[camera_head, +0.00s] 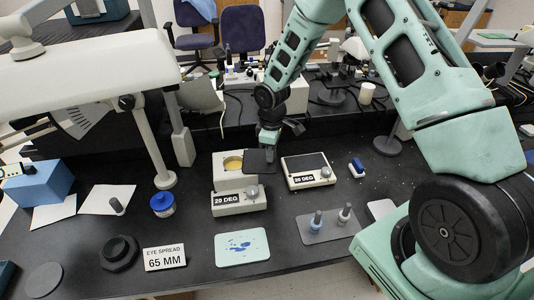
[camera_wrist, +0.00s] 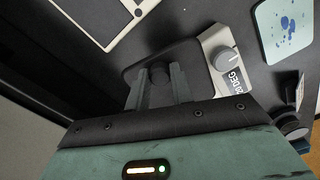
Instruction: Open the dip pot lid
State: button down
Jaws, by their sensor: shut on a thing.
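The dip pot is a white box (camera_head: 240,203) labelled 20 DEG with a grey dial on its front. Its round opening (camera_head: 233,163) shows amber contents, uncovered in the head view. My gripper (camera_head: 268,142) is above the lid, pointing down. In the wrist view, the fingers of my gripper (camera_wrist: 162,88) are closed around the dark knob (camera_wrist: 160,72) on the lid (camera_wrist: 190,58). The opening is hidden in the wrist view.
A similar white box (camera_head: 308,181) with a dark top stands close on the right. A blue-stained pad (camera_head: 242,248), small bottles on a grey mat (camera_head: 328,228) and a blue jar (camera_head: 163,204) are nearby. A lamp post (camera_head: 165,178) stands left.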

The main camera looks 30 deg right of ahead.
jog(key=shift+w+d+r+n, duration=0.1)
jog(key=shift+w+d+n, duration=0.4)
jog(key=shift+n, duration=0.3)
jog(key=c, duration=1.2)
grip_release()
jog(key=shift+s, duration=0.1)
notch_tip(320, 180, up, 17)
jog(key=b, duration=0.2)
jog(key=shift+r, duration=0.2)
